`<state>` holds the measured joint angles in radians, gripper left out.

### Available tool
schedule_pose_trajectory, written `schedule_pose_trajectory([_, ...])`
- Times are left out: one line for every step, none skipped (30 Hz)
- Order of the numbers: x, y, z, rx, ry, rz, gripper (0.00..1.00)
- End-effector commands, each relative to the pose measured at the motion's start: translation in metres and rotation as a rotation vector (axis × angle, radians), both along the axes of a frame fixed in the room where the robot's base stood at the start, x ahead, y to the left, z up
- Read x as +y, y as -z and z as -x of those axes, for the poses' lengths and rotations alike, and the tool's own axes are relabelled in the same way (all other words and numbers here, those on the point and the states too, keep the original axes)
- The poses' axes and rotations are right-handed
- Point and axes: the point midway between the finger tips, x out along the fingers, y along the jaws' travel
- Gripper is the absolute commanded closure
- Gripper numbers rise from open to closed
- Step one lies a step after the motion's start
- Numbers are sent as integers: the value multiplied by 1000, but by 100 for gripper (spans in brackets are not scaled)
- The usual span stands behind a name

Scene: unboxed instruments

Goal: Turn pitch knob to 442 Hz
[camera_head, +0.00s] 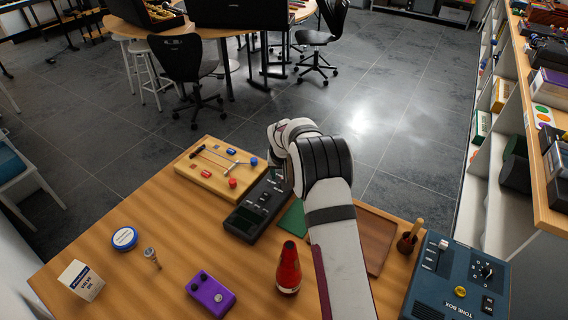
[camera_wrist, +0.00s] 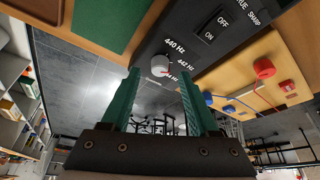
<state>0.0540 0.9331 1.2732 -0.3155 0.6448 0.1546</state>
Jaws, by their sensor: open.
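The dark tuner box (camera_head: 249,212) lies on the wooden table in the head view, partly covered by my arm. Its pitch knob is hidden there. In the wrist view the pale grey pitch knob (camera_wrist: 160,64) sits on the dark panel beside the labels 440 Hz, 442 Hz and a third, partly blurred one ending in 4 Hz. A small red mark on the knob appears to point toward the lowest label. My gripper (camera_wrist: 159,77) is open, with its green fingers spread to either side of the knob; contact cannot be told.
A red cone (camera_head: 288,270), a purple pedal (camera_head: 210,293) and a blue tone box (camera_head: 458,280) stand nearby. A green sheet (camera_head: 293,218) and a brown tray (camera_head: 376,240) flank my arm.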

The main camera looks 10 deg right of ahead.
Motion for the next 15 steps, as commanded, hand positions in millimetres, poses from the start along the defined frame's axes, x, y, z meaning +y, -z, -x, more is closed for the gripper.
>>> schedule_pose_trajectory([2,-16,4,-5,-1,1,39])
schedule_pose_trajectory([3,-25,8,-5,-1,1,39])
schedule_pose_trajectory([4,-38,13,-5,0,0,39])
schedule_pose_trajectory([5,-48,17,-6,-1,0,39])
schedule_pose_trajectory([6,-57,21,-5,0,0,39])
schedule_pose_trajectory([7,-68,26,-5,0,-1,39])
schedule_pose_trajectory([8,-76,29,-4,1,0,39])
schedule_pose_trajectory([9,-84,32,-5,0,0,39])
schedule_pose_trajectory([10,-93,36,-4,0,0,39])
schedule_pose_trajectory([10,-99,39,-4,-1,1,39])
schedule_pose_trajectory([11,-104,41,-4,0,0,39])
schedule_pose_trajectory([12,-110,43,-3,0,1,39])
schedule_pose_trajectory([12,-114,45,-3,0,1,39])
schedule_pose_trajectory([12,-116,46,-2,0,1,39])
schedule_pose_trajectory([13,-119,47,-1,0,0,39])
